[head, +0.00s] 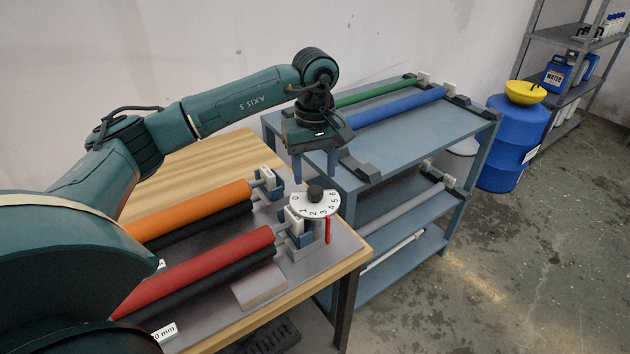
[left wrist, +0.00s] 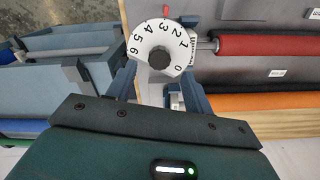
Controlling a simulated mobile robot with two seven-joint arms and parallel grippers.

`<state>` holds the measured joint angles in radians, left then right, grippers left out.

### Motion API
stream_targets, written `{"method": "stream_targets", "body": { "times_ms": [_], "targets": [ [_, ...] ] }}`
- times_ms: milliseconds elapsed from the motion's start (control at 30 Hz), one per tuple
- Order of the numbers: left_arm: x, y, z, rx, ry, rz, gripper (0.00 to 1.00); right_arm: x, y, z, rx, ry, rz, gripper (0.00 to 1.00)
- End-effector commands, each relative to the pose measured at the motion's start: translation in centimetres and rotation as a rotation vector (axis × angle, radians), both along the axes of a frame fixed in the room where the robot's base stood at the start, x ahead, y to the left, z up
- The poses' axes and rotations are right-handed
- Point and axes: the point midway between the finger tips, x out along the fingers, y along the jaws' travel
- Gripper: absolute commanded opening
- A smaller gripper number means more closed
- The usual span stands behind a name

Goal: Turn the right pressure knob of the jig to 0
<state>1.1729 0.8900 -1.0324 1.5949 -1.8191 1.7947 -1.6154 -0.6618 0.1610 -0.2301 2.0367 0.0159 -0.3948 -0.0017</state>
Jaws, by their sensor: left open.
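The pressure knob is a dark round knob (head: 315,193) in the middle of a white dial (head: 302,206) numbered 0 to 6, at the right end of the jig. The red pointer (head: 327,231) lines up with about the 3. In the left wrist view the dial (left wrist: 145,42), the knob (left wrist: 160,59) and the pointer (left wrist: 166,10) show again, with the pointer by the 3. My left gripper (head: 314,172) points down above the knob with its fingers apart. In the left wrist view its fingers (left wrist: 161,68) show on either side of the knob, holding nothing. My right gripper is not in view.
A red roller (head: 205,268) and an orange roller (head: 195,210) lie in the jig on the wooden table (head: 190,165). A blue-grey rack (head: 430,135) with green and blue rollers stands close behind. A blue barrel (head: 512,140) stands at the right; the floor in front is clear.

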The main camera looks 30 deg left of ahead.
Motion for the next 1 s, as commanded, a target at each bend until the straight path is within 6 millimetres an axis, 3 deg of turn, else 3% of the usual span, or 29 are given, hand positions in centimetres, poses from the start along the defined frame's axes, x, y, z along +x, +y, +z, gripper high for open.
{"method": "stream_targets", "body": {
  "times_ms": [100, 300, 633, 1000],
  "targets": [
    [-0.1, 0.0, -2.0, -0.001, 0.002, 0.001, 0.52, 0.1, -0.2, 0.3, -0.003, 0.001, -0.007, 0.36],
    [0.0, 0.0, -4.0, -0.002, 0.001, 0.001, 0.52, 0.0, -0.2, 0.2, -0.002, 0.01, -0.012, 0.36],
    [0.0, 0.0, -4.4, -0.002, -0.001, 0.001, 0.52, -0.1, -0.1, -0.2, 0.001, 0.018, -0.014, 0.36],
    [0.0, 0.0, -4.3, -0.002, -0.001, 0.0, 0.22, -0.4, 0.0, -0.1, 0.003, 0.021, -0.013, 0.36]
  ]
}}
